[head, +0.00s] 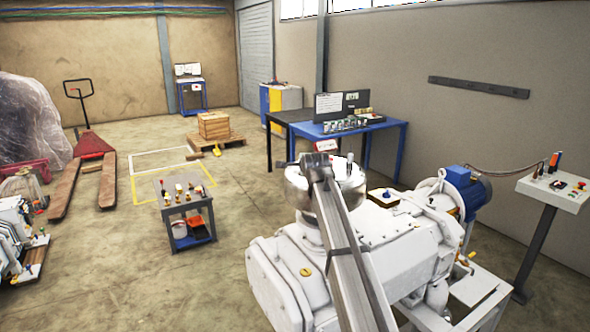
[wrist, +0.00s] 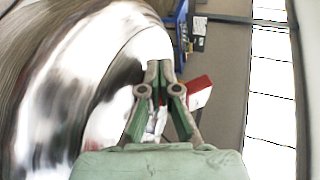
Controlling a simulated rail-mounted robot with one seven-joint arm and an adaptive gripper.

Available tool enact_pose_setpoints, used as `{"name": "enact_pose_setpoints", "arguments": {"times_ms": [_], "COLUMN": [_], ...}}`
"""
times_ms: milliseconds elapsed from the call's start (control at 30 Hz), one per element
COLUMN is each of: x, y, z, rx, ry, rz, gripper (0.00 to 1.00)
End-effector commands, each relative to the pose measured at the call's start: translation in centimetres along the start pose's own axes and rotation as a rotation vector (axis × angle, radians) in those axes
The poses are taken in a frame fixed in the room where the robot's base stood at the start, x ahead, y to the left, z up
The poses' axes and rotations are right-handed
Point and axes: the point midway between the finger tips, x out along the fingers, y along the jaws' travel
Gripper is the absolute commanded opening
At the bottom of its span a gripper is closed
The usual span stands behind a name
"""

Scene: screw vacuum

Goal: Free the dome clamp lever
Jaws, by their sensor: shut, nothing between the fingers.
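The shiny metal dome (head: 352,172) sits on top of the white vacuum pump, with my arm crossing in front of it. In the wrist view the dome's curved, polished side (wrist: 70,95) fills the left. My gripper (wrist: 160,68) has its green-sided fingers together, with the tips close beside the dome's rim; I cannot tell whether they touch it. A red and white piece (wrist: 200,92) shows just right of the fingers; I cannot tell whether it belongs to the clamp lever. The clamp lever itself cannot be made out clearly. In the head view my arm hides the gripper.
The white pump body (head: 290,275) and blue motor (head: 470,192) surround the dome below and right. A control stand (head: 553,192) is at the far right. A blue table (head: 345,130) stands behind, and a small tool cart (head: 185,207) stands left on open floor.

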Motion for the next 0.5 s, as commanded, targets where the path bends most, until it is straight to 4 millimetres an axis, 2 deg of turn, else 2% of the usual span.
{"name": "enact_pose_setpoints", "arguments": {"times_ms": [200, 500], "x": [1.1, 1.4], "y": [-0.1, -0.5], "z": [-1.7, -2.2], "rx": [0.004, 0.004], "ry": [0.011, 0.012], "rz": [0.001, 0.000], "gripper": [0.00, 0.00]}}
